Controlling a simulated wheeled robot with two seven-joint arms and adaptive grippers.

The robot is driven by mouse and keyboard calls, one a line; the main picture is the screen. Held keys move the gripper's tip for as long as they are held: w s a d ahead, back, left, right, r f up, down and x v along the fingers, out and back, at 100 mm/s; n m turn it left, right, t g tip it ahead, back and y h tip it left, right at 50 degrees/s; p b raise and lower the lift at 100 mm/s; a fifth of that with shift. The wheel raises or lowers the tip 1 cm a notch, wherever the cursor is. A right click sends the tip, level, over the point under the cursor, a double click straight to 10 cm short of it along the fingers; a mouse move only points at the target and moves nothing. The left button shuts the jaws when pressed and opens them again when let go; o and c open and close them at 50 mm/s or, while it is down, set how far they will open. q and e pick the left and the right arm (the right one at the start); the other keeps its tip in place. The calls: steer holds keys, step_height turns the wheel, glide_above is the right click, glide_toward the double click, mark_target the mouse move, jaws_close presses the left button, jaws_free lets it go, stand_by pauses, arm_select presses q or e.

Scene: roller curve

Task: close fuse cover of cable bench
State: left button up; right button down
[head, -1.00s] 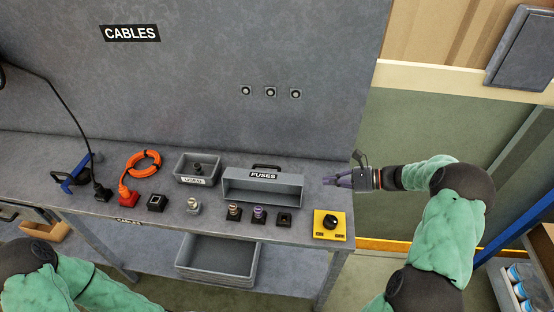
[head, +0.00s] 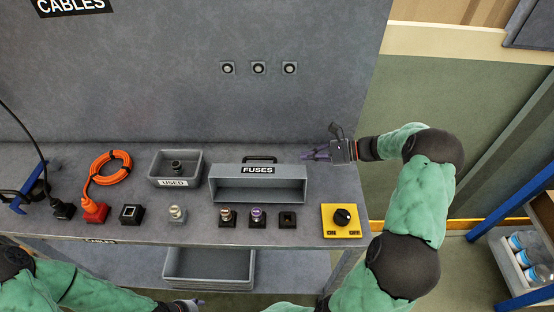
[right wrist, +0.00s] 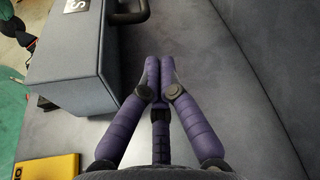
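The grey fuse box (head: 231,195) labelled FUSES (head: 258,170) stands on the cable bench (head: 330,183), with a black handle (head: 260,159) at its top rear. Its front recess is visible and looks empty. My right gripper (head: 306,154) is just behind the box's right rear corner, fingers pointing left. In the right wrist view its purple fingers (right wrist: 160,68) meet at the tips with nothing between them; the box's grey side (right wrist: 82,62) and handle (right wrist: 130,10) are to their left. My left gripper (head: 198,302) barely shows at the bottom edge, below the bench front.
A yellow ON/OFF switch (head: 330,222) sits at the bench's right front. Fuse sockets (head: 257,220) line the front. A USED bin (head: 160,178), an orange cable (head: 96,181) and a blue-handled tool (head: 30,189) are to the left. The back wall (head: 200,100) rises behind.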

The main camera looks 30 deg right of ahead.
steer(key=shift+w+a+f, duration=0.15)
steer(key=shift+w, duration=0.05)
steer(key=b+x, duration=0.2)
steer(key=x, duration=0.7)
steer(key=shift+w+a, duration=0.15)
steer(key=shift+a, duration=0.05)
